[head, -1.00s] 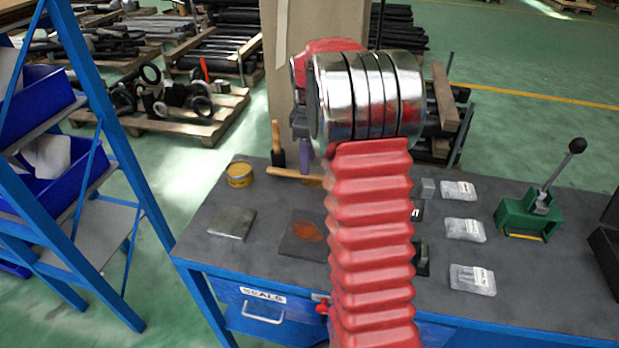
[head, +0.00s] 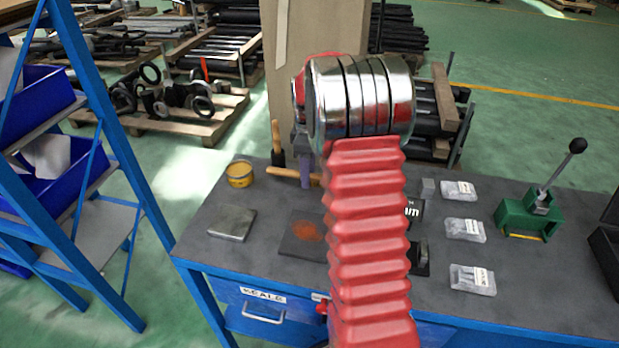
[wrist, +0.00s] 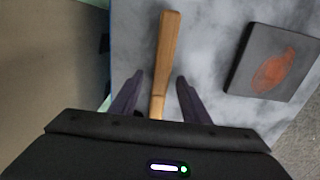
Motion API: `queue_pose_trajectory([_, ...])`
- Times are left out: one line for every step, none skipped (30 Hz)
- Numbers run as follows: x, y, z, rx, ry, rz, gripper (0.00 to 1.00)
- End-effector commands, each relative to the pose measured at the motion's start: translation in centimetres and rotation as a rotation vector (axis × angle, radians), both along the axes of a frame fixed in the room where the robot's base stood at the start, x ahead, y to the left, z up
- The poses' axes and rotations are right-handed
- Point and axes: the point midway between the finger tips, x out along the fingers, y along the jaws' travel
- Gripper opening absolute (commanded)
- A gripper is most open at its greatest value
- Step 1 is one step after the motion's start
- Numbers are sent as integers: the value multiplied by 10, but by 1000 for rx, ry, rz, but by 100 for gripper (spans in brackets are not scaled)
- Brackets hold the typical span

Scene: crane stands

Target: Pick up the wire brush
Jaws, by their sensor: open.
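The wire brush lies on the grey bench top, its wooden handle (head: 284,172) pointing left in the head view. In the wrist view the handle (wrist: 168,50) runs up between my fingers; the bristle end is hidden by my gripper and arm. My gripper (wrist: 155,85) is open, with one dark finger on each side of the handle. In the head view a purple-grey finger of my gripper (head: 305,172) shows at the handle, low over the bench. I cannot tell whether the fingers touch it.
A rust-marked plate (head: 300,240) lies in front of the brush. A yellow tin (head: 239,174) and a grey plate (head: 232,222) are to the left. An upright wooden-handled tool (head: 277,145) stands just behind. Bagged parts (head: 465,230) and a green lever press (head: 530,215) are at right.

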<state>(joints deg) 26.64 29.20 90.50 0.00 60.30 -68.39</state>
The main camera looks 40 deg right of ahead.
Motion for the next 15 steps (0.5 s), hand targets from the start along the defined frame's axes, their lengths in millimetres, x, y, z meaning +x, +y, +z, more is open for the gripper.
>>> queue_pose_trajectory([0, 0, 0, 0, 0, 0, 42])
queue_pose_trajectory([0, 0, 0, 0, 0, 0, 42])
queue_pose_trajectory([0, 0, 0, 0, 0, 0, 42])
queue_pose_trajectory([0, 0, 0, 0, 0, 0, 40])
queue_pose_trajectory([0, 0, 0, 0, 0, 0, 38])
queue_pose_trajectory([0, 0, 0, 0, 0, 0, 35])
queue_pose_trajectory([0, 0, 0, 0, 0, 0, 33])
queue_pose_trajectory([0, 0, 0, 0, 0, 0, 31])
queue_pose_trajectory([0, 0, 0, 0, 0, 0, 28])
queue_pose_trajectory([0, 0, 0, 0, 0, 0, 26])
queue_pose_trajectory([0, 0, 0, 0, 0, 0, 24])
queue_pose_trajectory([0, 0, 0, 0, 0, 0, 21])
queue_pose_trajectory([0, 0, 0, 0, 0, 0, 19])
queue_pose_trajectory([0, 0, 0, 0, 0, 0, 17])
queue_pose_trajectory([0, 0, 0, 0, 0, 0, 14])
